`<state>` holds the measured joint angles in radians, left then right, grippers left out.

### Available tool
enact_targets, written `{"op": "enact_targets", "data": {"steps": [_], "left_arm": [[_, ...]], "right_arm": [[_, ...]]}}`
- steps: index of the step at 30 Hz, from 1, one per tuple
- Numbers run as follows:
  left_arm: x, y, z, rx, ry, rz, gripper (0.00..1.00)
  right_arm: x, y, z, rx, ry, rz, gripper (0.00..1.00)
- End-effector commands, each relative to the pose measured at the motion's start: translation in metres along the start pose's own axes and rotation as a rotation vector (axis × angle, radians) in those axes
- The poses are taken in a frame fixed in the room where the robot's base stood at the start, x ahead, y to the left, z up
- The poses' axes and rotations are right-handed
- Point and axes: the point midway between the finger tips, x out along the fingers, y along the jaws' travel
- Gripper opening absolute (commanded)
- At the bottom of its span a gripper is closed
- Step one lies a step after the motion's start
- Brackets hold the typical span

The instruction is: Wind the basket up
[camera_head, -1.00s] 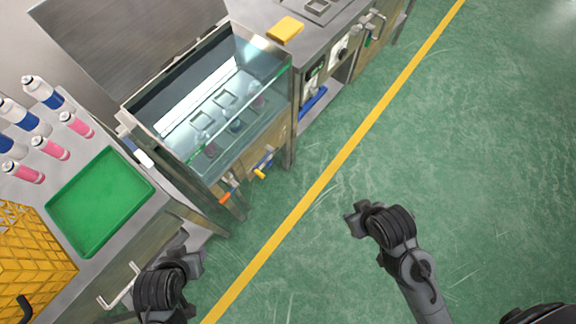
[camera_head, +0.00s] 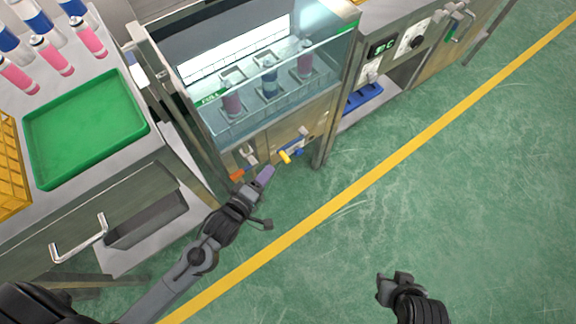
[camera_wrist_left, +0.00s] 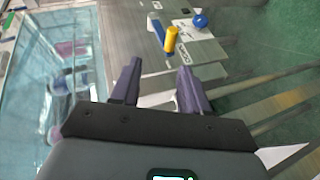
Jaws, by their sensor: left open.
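The basket (camera_head: 268,95) sits in the glass-fronted water tank (camera_head: 300,122) with several cans standing in its slots. On the tank's front are an orange handle (camera_head: 237,174), a yellow-ended handle (camera_head: 285,156) and a blue knob (camera_head: 298,152). My left gripper (camera_head: 263,180) is just in front of this panel, below the yellow handle. In the left wrist view my left gripper (camera_wrist_left: 158,86) is open and empty, with the yellow handle (camera_wrist_left: 170,40) beyond its fingertips, apart from them. My right gripper (camera_head: 395,279) is over the floor at lower right; its jaws cannot be made out.
A green tray (camera_head: 85,128) lies on the left bench, with several cans (camera_head: 52,57) behind it and a yellow crate (camera_head: 10,172) beside it. A bench drawer handle (camera_head: 78,243) sticks out at lower left. The floor beyond the yellow line is free.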

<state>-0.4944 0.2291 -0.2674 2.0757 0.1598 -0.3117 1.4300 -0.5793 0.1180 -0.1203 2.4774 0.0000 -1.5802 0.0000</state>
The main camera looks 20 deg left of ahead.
Motion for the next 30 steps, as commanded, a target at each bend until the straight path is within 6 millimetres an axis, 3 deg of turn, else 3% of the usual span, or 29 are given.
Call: {"op": "enact_targets", "data": {"steps": [1, 7, 14, 24, 30], "left_arm": [[0.008, -0.017, 0.004, -0.029, 0.002, 0.024, 0.45], [0.017, -0.029, 0.008, -0.101, 0.006, 0.083, 0.45], [0.037, -0.028, 0.008, -0.113, 0.006, 0.097, 0.45], [0.091, -0.025, 0.008, -0.111, 0.006, 0.095, 0.45], [0.114, -0.022, 0.008, -0.112, 0.005, 0.093, 0.45]], "right_arm": [[0.018, 0.0, 0.006, -0.001, 0.0, 0.001, 0.35], [0.032, 0.0, 0.01, -0.004, 0.0, 0.004, 0.35], [0.042, 0.0, 0.013, -0.005, 0.003, 0.004, 0.35], [0.069, -0.001, 0.022, -0.003, 0.003, 0.004, 0.35], [0.08, -0.002, 0.025, -0.001, 0.003, 0.001, 0.35]]}}
